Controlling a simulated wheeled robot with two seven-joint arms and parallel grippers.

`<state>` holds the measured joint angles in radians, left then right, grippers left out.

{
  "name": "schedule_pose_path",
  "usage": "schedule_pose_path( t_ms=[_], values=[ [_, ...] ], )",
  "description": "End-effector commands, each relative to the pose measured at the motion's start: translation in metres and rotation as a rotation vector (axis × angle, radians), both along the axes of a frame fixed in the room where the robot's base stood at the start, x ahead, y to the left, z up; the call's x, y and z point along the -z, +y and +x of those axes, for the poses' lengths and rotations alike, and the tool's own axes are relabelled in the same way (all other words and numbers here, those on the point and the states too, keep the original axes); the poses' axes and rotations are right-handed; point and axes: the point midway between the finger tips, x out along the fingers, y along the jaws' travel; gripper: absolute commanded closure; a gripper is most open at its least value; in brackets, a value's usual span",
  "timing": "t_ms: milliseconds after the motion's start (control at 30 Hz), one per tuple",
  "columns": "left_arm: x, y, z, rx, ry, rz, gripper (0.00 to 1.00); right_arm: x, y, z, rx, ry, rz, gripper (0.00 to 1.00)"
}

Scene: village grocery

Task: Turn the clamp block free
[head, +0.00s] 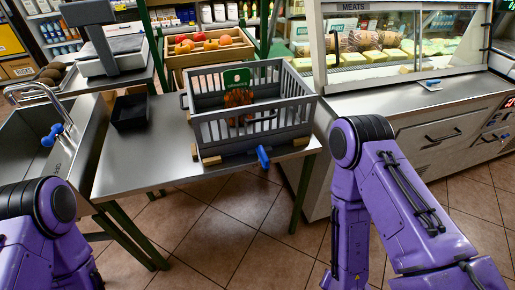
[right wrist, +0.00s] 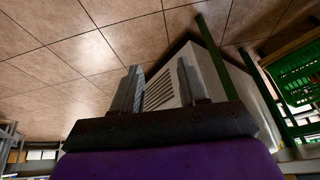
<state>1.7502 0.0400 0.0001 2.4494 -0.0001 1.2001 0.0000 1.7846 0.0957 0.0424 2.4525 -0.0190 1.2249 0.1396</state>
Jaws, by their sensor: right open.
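A grey slatted crate (head: 203,130) stands on the steel table (head: 150,165). A blue handle (head: 263,157) sticks out below the crate's front side, at the table's front edge; it may belong to the clamp block, but I cannot tell for sure. Small wooden blocks (head: 211,160) sit at the crate's lower corners. My right gripper (right wrist: 158,88) is open and empty in the right wrist view, with floor and a white cabinet beyond its fingers. It is apart from the crate and the handle. In the head view only my arm links show; my left gripper is out of view.
A black tray (head: 131,111) stands left of the crate. A sink with a blue-knobbed tap (head: 51,134) is at the left, and a scale (head: 113,47) stands behind. A glass meat counter (head: 400,45) is at the right. Tiled floor (head: 240,215) is clear before the table.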

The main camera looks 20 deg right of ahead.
Motion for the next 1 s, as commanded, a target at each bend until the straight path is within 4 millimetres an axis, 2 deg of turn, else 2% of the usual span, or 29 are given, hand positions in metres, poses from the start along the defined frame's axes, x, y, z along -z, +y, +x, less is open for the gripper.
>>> schedule_pose_path(
  t_ms=[67, 167, 200, 267, 300, 400, 500, 567, 633, 1000],
  values=[
    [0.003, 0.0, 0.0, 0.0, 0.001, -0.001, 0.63, -0.011, 0.027, 0.038, 0.272, -0.159, 0.18, 0.57],
    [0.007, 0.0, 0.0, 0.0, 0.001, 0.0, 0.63, -0.05, 0.069, 0.108, 0.723, -0.398, 0.543, 0.57],
    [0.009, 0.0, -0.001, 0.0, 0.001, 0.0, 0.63, -0.073, 0.083, 0.136, 0.899, -0.48, 0.71, 0.57],
    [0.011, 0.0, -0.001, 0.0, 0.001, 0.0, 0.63, -0.111, 0.099, 0.174, 1.137, -0.574, 0.967, 0.57],
    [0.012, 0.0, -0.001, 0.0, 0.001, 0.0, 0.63, -0.138, 0.107, 0.196, 1.274, -0.615, 1.134, 0.57],
    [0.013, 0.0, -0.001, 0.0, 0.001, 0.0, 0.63, -0.196, 0.115, 0.233, 1.529, -0.658, 1.489, 0.57],
    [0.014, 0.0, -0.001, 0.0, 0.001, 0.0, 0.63, -0.232, 0.116, 0.251, 1.661, -0.651, 1.705, 0.57],
    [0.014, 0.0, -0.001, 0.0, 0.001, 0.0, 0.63, -0.241, 0.116, 0.257, 1.695, -0.645, 1.765, 0.57],
    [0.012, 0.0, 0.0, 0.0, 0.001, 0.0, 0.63, -0.242, 0.116, 0.265, 1.708, -0.642, 1.784, 0.57],
    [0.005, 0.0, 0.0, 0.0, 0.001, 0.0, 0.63, -0.211, 0.118, 0.335, 1.707, -0.643, 1.776, 0.57]
  ],
)
